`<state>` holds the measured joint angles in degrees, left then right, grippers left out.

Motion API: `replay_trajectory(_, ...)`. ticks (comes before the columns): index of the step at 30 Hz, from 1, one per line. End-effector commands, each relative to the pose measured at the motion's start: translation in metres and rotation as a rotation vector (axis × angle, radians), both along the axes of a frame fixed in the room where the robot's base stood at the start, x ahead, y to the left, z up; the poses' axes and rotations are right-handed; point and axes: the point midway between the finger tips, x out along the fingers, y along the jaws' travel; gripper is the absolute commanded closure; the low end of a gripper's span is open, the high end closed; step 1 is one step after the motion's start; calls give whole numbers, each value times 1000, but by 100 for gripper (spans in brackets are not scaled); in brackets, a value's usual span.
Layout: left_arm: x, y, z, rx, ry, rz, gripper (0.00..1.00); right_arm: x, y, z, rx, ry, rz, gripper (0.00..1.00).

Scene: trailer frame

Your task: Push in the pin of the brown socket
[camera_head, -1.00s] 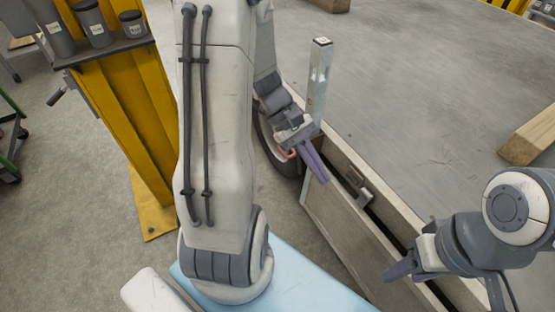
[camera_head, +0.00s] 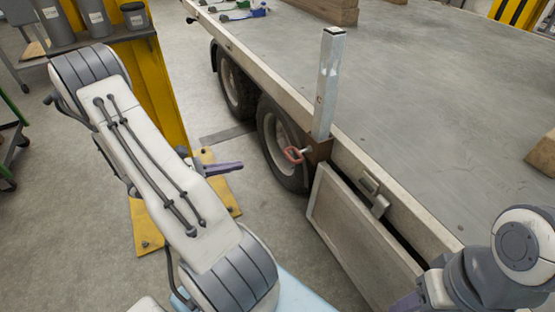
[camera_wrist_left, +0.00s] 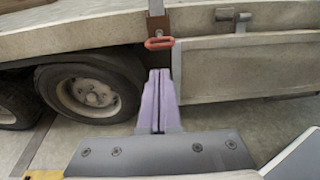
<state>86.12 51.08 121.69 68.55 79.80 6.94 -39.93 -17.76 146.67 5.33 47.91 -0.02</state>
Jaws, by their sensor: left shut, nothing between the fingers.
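The brown socket (camera_head: 319,151) sits on the trailer's side edge, with a grey metal post (camera_head: 328,85) standing upright in it. A pin with a red loop handle (camera_head: 293,155) sticks out of the socket's side; how deep it sits I cannot tell. My left gripper (camera_head: 238,166) is shut and empty, left of the pin and apart from it. In the left wrist view its purple fingers (camera_wrist_left: 159,72) point towards the red handle (camera_wrist_left: 159,43) beneath the brown socket (camera_wrist_left: 157,24). My right gripper (camera_head: 406,304) is partly cut off at the bottom edge.
Trailer wheels (camera_head: 279,142) are below and left of the socket. A hanging side panel (camera_head: 345,240) and a latch (camera_head: 373,193) are to its right. A yellow pillar (camera_head: 155,105) with a shelf of grey containers (camera_head: 95,17) stands at the left. Floor between pillar and wheels is clear.

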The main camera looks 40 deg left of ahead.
Motion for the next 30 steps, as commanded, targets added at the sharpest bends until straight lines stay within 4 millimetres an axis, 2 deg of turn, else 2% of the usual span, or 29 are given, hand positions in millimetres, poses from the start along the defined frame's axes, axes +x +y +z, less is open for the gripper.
replay_trajectory(4, 5, -3, -2, -1, 0, -3, 100, 0, 0, -1, 0, 0, 0, 50)
replay_trajectory(8, 20, -10, -6, -1, 1, -6, 100, 0, 0, -5, 0, 0, 0, 50)
replay_trajectory(18, 85, -40, -23, 1, 2, -9, 100, 0, 0, -17, 0, 0, 0, 50)
replay_trajectory(22, 104, -48, -28, 1, 2, -7, 100, 0, 0, -21, 0, 0, 0, 50)
replay_trajectory(30, 124, -56, -31, 1, 2, -3, 100, 0, 0, -25, 0, 0, 0, 50)
